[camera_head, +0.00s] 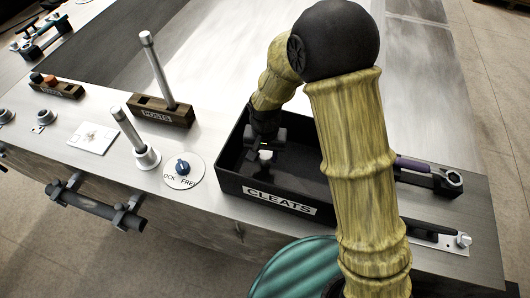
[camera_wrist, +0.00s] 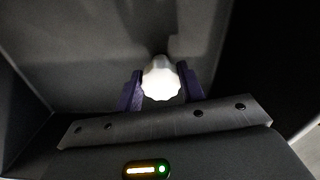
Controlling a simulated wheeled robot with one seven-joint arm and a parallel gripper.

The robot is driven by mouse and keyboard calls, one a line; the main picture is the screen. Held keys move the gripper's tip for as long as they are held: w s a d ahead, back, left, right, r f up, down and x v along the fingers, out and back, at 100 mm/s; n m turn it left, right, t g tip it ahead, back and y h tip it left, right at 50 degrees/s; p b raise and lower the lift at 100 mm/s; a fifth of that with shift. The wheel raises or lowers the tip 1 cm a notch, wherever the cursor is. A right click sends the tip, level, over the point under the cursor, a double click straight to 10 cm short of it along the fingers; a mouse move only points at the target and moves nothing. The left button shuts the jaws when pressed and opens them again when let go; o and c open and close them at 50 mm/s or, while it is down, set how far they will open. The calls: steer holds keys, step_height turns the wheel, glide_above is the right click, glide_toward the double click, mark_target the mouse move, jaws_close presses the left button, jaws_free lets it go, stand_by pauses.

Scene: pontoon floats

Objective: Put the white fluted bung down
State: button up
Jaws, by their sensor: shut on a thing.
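The white fluted bung (camera_wrist: 161,82) sits between the two purple fingers of my gripper (camera_wrist: 160,88) in the wrist view. The fingers are shut on it. In the head view my gripper (camera_head: 264,146) reaches down inside the black tray marked CLEATS (camera_head: 233,184), and the bung (camera_head: 265,155) shows as a small white spot below it. The tray floor lies beneath the bung; I cannot tell whether the bung touches it. Part of the tray is hidden behind my arm.
Left of the tray are a dial plate (camera_head: 184,171), an upright metal lever (camera_head: 136,137) and a wooden block (camera_head: 162,110) with a tall rod. A purple-handled tool (camera_head: 414,165) and a black-handled one (camera_head: 430,229) lie to the right. The tray floor around the bung looks clear.

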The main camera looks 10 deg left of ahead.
mark_target(265, 154)
steer(key=shift+f, duration=0.2)
steer(key=o, duration=1)
steer(key=shift+r, duration=0.1)
step_height(265, 154, up, 12)
steer(key=b, duration=0.3)
steer(key=shift+r, duration=0.1)
